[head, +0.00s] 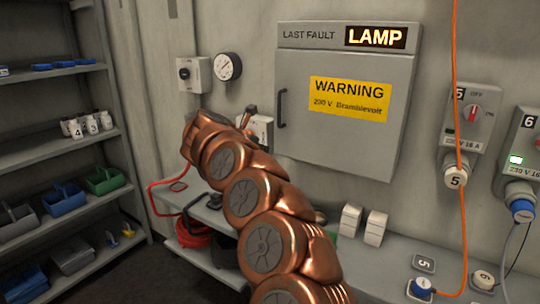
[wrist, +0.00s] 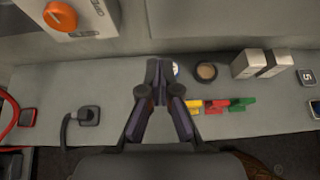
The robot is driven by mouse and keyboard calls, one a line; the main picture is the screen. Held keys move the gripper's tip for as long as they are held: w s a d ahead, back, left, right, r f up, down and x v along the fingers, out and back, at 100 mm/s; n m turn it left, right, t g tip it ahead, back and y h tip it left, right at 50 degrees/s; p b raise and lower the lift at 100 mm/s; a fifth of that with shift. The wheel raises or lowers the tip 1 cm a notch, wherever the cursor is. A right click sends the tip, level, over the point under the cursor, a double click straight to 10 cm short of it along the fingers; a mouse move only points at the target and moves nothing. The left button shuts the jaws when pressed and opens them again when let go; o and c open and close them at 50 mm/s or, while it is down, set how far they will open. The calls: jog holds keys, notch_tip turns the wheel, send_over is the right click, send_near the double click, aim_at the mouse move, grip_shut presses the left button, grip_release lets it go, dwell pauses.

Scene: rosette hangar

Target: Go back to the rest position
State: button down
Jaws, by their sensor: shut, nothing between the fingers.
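My gripper (wrist: 158,72) shows in the wrist view with its dark fingers together and nothing between them. It is above the grey bench (wrist: 45,85), pointing toward the wall side. In the head view my copper-coloured arm reaches up from the bottom middle toward the wall. There the gripper is mostly hidden by the arm, and only a small dark part shows near the grey wall box (head: 262,130). No marked rest position shows in either view.
A grey cabinet (head: 346,135) with a WARNING label is right of the arm. Sockets (head: 470,118) with an orange cable (head: 460,215) are further right. Shelves (head: 55,160) stand left. Yellow, red and green pieces (wrist: 238,104), white-grey blocks (wrist: 247,64) and a black plug (wrist: 88,115) lie on the bench.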

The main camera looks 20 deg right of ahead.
jog(key=b+v, duration=0.2)
jog(key=v, duration=0.5)
jog(key=w+a+r+n+t+y+p, duration=0.15)
jog(key=a+r+n+t, duration=0.35)
jog(key=r, duration=0.5)
jog(key=w+a+r+n+t+y, duration=0.25)
jog(key=r+n+t, duration=0.25)
jog(key=r+n, duration=0.4)
jog(key=s+a+r+n+y, duration=0.2)
jog(key=s+a+n+y, duration=0.8)
jog(key=a+n+y, duration=0.5)
jog(key=s+d+f+n+g+h+p, duration=0.1)
jog(key=s+f+n+g, duration=0.5)
jog(key=s+f, duration=0.4)
jog(key=s+d+f+n+g+h, duration=0.15)
jog(key=s+f+n+g, duration=0.25)
jog(key=s+f+n, duration=0.65)
jog(key=s+d+f+g+h, duration=0.3)
jog(key=s+d+f, duration=0.6)
jog(key=s, duration=0.3)
jog(key=s+d+f+n+g+h, duration=0.1)
jog(key=s+d+f+g+h, duration=0.3)
jog(key=s+d+f, duration=0.5)
jog(key=s+f+g, duration=0.2)
jog(key=s, duration=0.2)
jog(key=shift+s+p, duration=0.3)
